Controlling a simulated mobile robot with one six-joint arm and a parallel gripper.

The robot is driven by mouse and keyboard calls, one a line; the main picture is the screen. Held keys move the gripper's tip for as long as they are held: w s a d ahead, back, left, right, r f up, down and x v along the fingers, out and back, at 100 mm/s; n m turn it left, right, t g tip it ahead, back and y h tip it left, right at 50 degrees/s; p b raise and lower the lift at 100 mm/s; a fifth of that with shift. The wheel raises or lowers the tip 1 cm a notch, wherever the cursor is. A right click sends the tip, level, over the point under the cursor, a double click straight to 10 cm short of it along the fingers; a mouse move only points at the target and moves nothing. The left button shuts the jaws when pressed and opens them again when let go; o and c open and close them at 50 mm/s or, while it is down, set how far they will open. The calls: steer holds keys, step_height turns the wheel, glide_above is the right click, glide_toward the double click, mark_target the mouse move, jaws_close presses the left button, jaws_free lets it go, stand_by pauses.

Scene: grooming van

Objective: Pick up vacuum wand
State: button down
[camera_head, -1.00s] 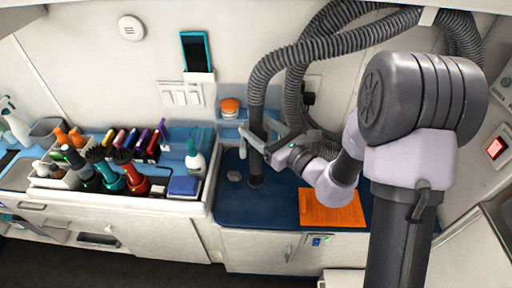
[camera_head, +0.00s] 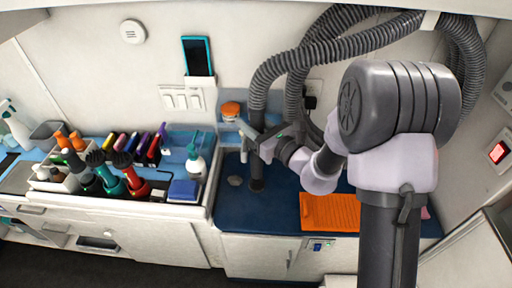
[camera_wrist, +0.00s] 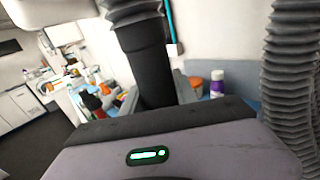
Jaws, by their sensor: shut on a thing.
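The vacuum wand (camera_head: 257,152) is a dark upright tube joined at its top to a grey corrugated hose. Its lower end is at the blue counter, and I cannot tell if it touches. My gripper (camera_head: 255,137) is around the wand below the hose joint and shut on it. In the wrist view the black wand (camera_wrist: 150,70) rises between my gripper's fingers (camera_wrist: 157,92), with the ribbed hose (camera_wrist: 130,10) above it.
The blue counter (camera_head: 230,208) carries an orange mat (camera_head: 330,212) at right and a small grey item (camera_head: 235,181). A shelf behind holds an orange-lidded jar (camera_head: 230,110). Brushes and bottles crowd the left counter. Hose loops hang close to my arm.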

mark_target(251, 102)
steer(key=r+p, duration=0.3)
steer(key=r, duration=0.4)
steer(key=shift+s+r, duration=0.2)
steer(key=s+b, duration=1.9)
steer(key=shift+s+a+f, duration=0.15)
steer(key=shift+s+a, duration=0.15)
steer(key=shift+a, duration=0.05)
stand_by(0.4)
